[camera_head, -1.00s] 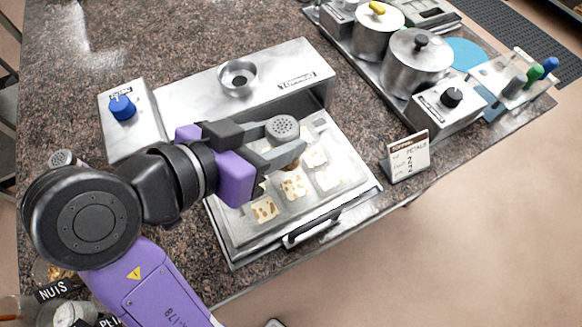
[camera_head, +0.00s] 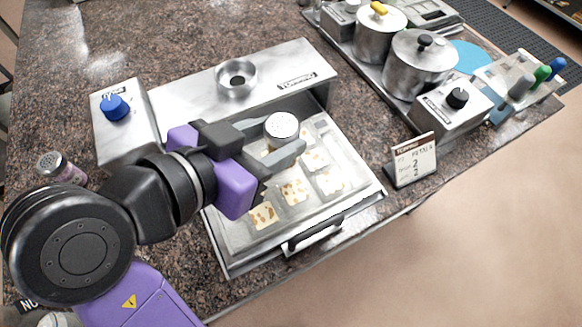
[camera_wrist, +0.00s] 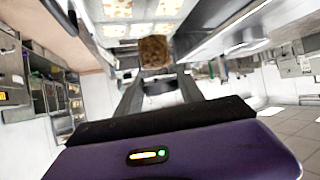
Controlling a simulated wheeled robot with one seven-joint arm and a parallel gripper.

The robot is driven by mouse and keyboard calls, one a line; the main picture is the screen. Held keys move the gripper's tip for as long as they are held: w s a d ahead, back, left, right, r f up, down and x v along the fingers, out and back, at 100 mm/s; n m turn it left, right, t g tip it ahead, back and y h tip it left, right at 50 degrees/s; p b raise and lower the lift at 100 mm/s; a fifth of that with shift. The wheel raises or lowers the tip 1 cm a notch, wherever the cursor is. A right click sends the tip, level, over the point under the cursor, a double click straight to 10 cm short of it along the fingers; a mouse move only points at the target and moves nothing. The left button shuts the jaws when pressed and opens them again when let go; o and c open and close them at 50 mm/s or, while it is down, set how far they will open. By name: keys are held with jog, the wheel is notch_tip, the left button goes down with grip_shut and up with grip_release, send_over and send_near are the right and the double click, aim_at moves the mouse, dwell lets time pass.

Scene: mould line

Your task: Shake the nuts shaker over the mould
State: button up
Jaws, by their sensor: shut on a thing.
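My gripper (camera_head: 284,146) is shut on the nuts shaker (camera_head: 282,126), whose pale round top faces up in the head view. The shaker is held above the back left part of the mould (camera_head: 308,205). Brown nut pieces show in the shaker (camera_wrist: 153,50) between my fingers (camera_wrist: 158,85) in the wrist view. The mould is a pale tray of square cavities lying in a metal drawer. Brown nut bits lie on the pale filling of several cavities, such as the front left one (camera_head: 263,216). The gripper and shaker hide the back left cavities.
A metal machine with a round funnel (camera_head: 236,78) and a blue knob (camera_head: 115,107) stands behind the mould. The drawer's black handle (camera_head: 315,232) is in front. A small sign (camera_head: 412,160) stands to the right. Pots (camera_head: 418,63) stand at the back right.

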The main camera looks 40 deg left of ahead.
jog(key=shift+r, duration=0.15)
jog(key=shift+r+p, duration=1.75)
jog(key=shift+r, duration=0.15)
jog(key=shift+f, duration=0.1)
